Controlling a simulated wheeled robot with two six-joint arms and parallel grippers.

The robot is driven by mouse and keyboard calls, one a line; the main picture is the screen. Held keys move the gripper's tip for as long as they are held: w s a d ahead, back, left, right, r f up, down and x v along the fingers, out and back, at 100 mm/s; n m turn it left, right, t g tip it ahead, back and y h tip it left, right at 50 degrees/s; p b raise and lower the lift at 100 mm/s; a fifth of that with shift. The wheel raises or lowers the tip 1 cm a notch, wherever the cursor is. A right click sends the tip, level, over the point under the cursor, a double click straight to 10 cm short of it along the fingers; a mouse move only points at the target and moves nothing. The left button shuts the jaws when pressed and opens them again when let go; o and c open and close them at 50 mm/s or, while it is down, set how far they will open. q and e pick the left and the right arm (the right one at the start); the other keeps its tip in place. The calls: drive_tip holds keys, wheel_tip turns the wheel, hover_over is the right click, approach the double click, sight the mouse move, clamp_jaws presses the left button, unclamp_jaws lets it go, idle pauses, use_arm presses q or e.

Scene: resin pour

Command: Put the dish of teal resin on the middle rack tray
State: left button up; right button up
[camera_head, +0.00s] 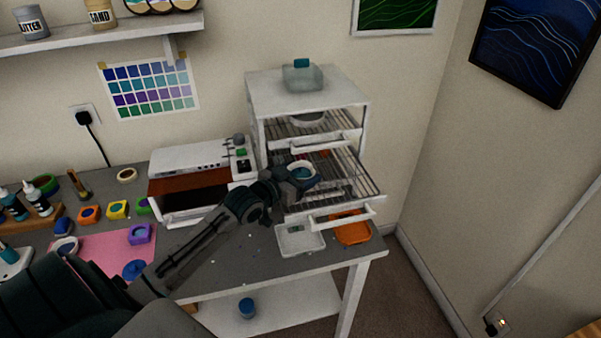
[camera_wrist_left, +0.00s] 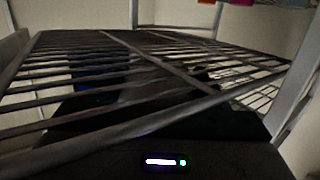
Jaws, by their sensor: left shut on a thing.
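My left gripper (camera_head: 300,182) is shut on a small pale dish of teal resin (camera_head: 303,170). It holds the dish over the left part of a pulled-out wire rack tray (camera_head: 352,172) in the white drying cabinet (camera_head: 303,88). This tray lies below the top tray (camera_head: 318,122), which holds a pale round dish. I cannot tell whether the held dish touches the wires. In the left wrist view, dark tray bars (camera_wrist_left: 190,70) fill the picture and the dish cannot be made out. My right gripper is not in view.
A clear lidded container (camera_head: 302,77) stands on the cabinet. The right part of the pulled-out tray looks bare. A white tray (camera_head: 300,240) and an orange tray (camera_head: 353,229) lie below on the bench. A white machine (camera_head: 190,158) stands left of the cabinet.

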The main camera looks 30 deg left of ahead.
use_arm(q)
drive_tip(key=shift+f, duration=0.15)
drive_tip(key=o, duration=0.8)
drive_tip(key=shift+o, duration=1.1)
